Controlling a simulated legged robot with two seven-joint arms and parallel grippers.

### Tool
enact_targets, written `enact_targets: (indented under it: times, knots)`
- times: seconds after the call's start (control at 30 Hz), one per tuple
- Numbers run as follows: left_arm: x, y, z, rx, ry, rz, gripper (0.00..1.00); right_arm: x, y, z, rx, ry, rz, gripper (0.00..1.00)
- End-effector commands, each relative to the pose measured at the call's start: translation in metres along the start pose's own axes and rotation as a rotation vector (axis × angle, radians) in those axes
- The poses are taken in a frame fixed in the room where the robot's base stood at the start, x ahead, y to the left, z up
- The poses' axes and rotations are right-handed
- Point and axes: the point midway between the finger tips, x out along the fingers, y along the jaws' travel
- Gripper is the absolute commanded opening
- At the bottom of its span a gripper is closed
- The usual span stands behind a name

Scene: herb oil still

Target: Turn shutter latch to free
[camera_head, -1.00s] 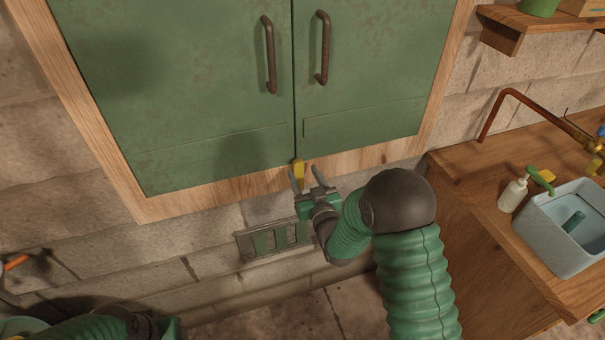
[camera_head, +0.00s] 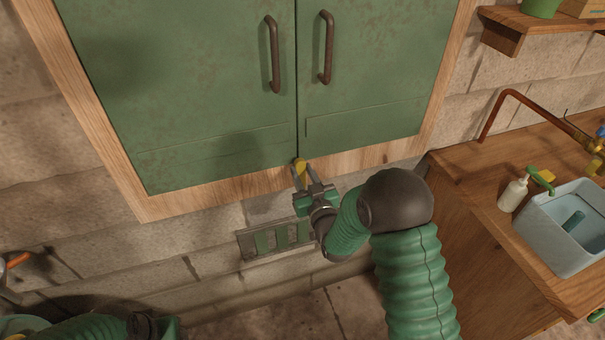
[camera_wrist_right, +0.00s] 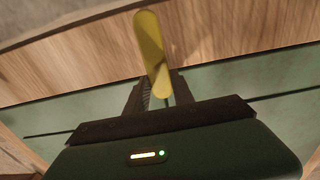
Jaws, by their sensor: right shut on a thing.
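The yellow shutter latch (camera_head: 299,166) sits at the bottom middle of the green double shutters (camera_head: 200,90), where the two leaves meet the wooden frame. My right gripper (camera_head: 304,172) is shut on the latch from below. The right wrist view shows the latch (camera_wrist_right: 152,55) as a yellow bar, slightly tilted, between the fingers (camera_wrist_right: 157,92). The fingers hide part of it in the head view. My left arm shows at the bottom left of the head view, but its fingers cannot be made out clearly.
A slotted vent (camera_head: 275,240) is in the block wall below the shutters. At right, a wooden counter (camera_head: 470,175) holds a soap bottle (camera_head: 513,194) and a grey-blue basin (camera_head: 560,235). Two dark handles (camera_head: 326,48) stick out from the shutters.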

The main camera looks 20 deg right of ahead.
Motion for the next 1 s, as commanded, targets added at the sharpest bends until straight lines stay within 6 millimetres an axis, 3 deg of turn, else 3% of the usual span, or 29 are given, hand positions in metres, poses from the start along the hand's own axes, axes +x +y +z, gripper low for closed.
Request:
enact_targets:
  times: [0.37, 1.0]
  knots:
    - [0.015, 0.0, 0.004, 0.0, 0.0, 0.0, 0.48, -0.001, -0.007, 0.005, -0.155, -0.005, -0.005, 0.0]
    - [0.055, 0.0, 0.013, 0.0, 0.0, 0.0, 0.48, -0.001, -0.024, 0.015, -0.746, -0.006, -0.008, 0.0]
